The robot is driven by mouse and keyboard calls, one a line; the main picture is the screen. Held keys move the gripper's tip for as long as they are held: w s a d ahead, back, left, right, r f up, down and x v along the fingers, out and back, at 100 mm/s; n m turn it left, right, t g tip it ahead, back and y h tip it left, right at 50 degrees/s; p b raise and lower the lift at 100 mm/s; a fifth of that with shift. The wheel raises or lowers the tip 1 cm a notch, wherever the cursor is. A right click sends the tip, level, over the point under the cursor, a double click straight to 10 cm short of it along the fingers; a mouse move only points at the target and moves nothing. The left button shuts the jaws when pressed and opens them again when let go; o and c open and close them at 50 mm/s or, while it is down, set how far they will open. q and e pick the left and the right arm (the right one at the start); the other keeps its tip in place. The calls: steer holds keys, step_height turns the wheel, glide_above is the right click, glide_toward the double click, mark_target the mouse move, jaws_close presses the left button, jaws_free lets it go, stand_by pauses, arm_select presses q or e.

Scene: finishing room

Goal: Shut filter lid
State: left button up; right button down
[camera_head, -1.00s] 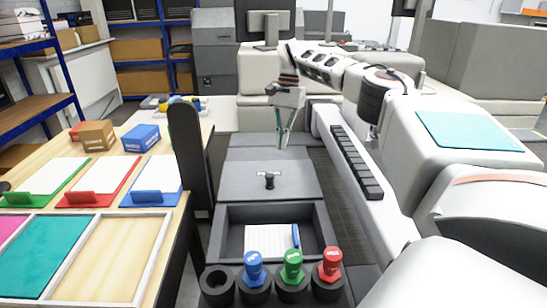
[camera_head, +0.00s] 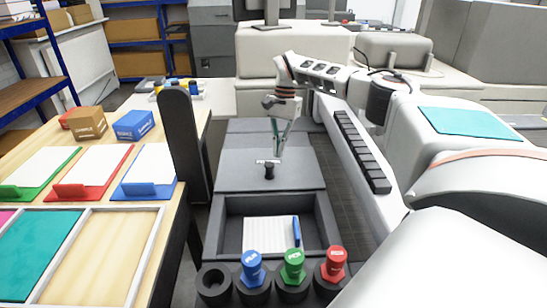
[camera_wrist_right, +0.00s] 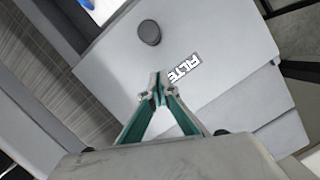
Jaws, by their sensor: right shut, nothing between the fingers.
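The filter lid (camera_head: 235,172) is a grey panel with a dark knob (camera_head: 269,172), on the grey unit in the middle of the head view. In the right wrist view the lid (camera_wrist_right: 225,35) fills the upper middle, with its round knob (camera_wrist_right: 149,33) and a partly covered white label (camera_wrist_right: 186,68). I cannot tell how far the lid stands from closed. My right gripper (camera_head: 277,155) is shut and empty, pointing down just behind the knob. In the wrist view its fingertips (camera_wrist_right: 157,92) are beside the label, apart from the knob; contact with the lid is unclear.
An open grey tray (camera_head: 230,238) with a white pad lies in front of the lid. Blue, green and red capped bottles (camera_head: 293,265) stand in holders before it. A dark upright post (camera_head: 180,140) and a wooden table (camera_head: 140,215) are on the left.

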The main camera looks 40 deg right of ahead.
steer(key=shift+s+a+f, duration=0.1)
steer(key=shift+s+a, duration=0.3)
steer(key=shift+a, duration=0.45)
steer(key=shift+s+a+f, duration=0.1)
steer(key=shift+s+a, duration=0.25)
steer(key=shift+a, duration=0.5)
arm_select(q)
steer(key=shift+a, duration=0.1)
arm_select(e)
steer(key=shift+a, duration=0.2)
steer(key=shift+s, duration=0.15)
